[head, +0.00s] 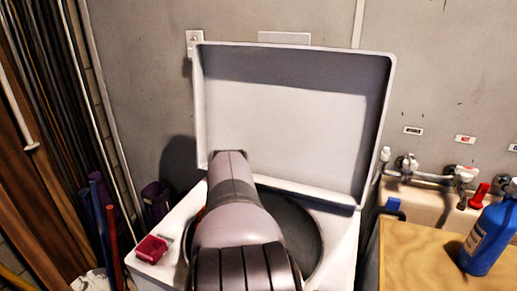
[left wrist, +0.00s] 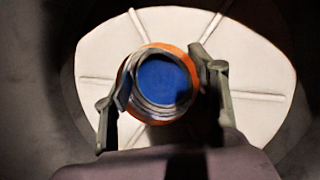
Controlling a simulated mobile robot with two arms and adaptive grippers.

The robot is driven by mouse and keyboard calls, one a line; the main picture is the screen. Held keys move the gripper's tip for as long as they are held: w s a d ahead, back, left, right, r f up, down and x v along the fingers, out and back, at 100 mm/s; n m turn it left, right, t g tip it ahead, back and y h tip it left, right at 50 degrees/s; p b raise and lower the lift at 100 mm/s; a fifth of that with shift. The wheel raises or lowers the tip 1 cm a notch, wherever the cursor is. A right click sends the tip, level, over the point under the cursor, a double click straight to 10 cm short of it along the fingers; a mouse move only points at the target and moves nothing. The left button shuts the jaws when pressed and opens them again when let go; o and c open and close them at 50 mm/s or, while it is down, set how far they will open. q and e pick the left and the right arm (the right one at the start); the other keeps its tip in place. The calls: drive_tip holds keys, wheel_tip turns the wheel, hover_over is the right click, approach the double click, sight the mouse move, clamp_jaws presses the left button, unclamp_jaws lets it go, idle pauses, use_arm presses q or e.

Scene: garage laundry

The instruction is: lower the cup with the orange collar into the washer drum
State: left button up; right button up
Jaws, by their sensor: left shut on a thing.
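The cup (left wrist: 162,80) shows in the left wrist view with a blue inside, a grey threaded rim and an orange collar (left wrist: 128,78) around it. My left gripper (left wrist: 163,85) is shut on it, one finger on each side. Behind the cup is the pale ribbed bottom of the washer drum (left wrist: 255,75), inside dark walls. In the head view the washer (head: 342,245) is white with its lid (head: 290,125) raised. My left arm reaches over the dark drum opening (head: 300,225) and hides the left gripper and most of the cup. My right gripper is not in view.
A small red box (head: 151,248) sits on the washer's left front corner. A wooden counter (head: 420,258) with a blue bottle (head: 487,238) stands to the right, below taps (head: 465,174). Poles and boards lean at the left.

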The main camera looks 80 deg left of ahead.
use_arm(q)
drive_tip(key=shift+f+b, duration=0.4)
drive_tip(key=shift+f, duration=0.1)
idle(0.3)
drive_tip(key=o, duration=1.1)
drive_tip(key=shift+r, duration=0.1)
drive_tip(key=v, duration=1.2)
